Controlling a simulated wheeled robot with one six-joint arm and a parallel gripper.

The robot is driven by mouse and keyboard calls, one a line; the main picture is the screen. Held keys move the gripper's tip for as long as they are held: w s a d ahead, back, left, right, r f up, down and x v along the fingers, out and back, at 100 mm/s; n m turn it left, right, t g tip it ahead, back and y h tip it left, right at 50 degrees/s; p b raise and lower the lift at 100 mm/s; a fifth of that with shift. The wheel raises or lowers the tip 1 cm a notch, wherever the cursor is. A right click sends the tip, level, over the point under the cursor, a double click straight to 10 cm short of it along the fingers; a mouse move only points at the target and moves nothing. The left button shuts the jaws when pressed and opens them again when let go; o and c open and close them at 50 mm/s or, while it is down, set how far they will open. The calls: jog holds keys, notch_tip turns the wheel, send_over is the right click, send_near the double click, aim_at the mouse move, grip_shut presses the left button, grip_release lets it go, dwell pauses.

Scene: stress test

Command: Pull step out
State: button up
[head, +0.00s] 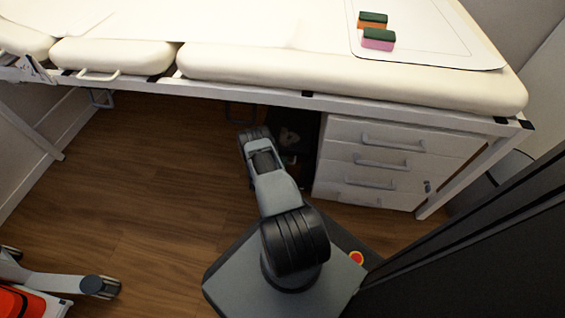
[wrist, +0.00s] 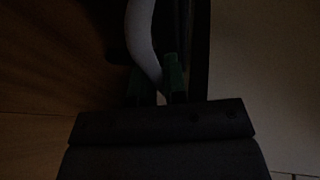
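My gripper (wrist: 155,82) has two green fingertips, set apart in the dim wrist view. A pale, curved bar (wrist: 141,32), perhaps a handle of the step, comes down between them, closest to the right fingertip. I see no clear grip on it. In the head view, my arm reaches under the front edge of the padded table, and its fingertips are hidden there.
A white drawer cabinet (head: 340,153) with several handles stands right of my arm under the padded table (head: 330,80). The wood floor (head: 150,170) to the left is clear. A wheeled stand with a red item (head: 20,302) is at bottom left.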

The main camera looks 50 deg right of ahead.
grip_shut()
